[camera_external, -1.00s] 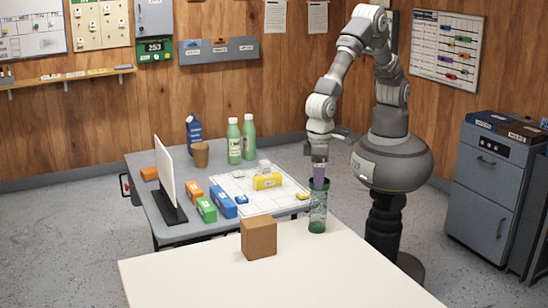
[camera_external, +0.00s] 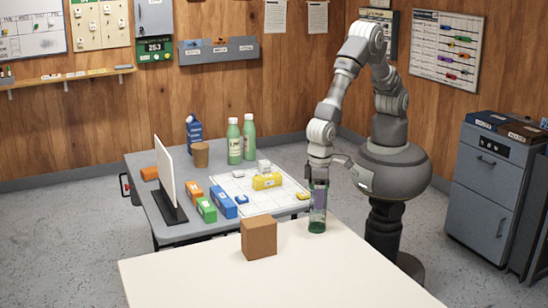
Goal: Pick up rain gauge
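The rain gauge, a clear tube with a green tint and a darker green base (camera_external: 317,227), stands upright on the cream table near its far edge. My gripper (camera_external: 318,187) points straight down at the top of the tube, with its fingers level with the upper part. A purple patch shows at the fingers, seen within or through the tube; I cannot tell whether it is part of my gripper or a separate thing. The fingers are too small and overlapped to show whether they are open or shut, or whether they touch the gauge.
A brown box (camera_external: 259,239) stands left of the gauge on the cream table (camera_external: 270,280). Behind, a grey table (camera_external: 145,165) holds green bottles (camera_external: 234,142), coloured boxes, a white panel (camera_external: 166,176) and a yellow block (camera_external: 267,181). The cream table's front is clear.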

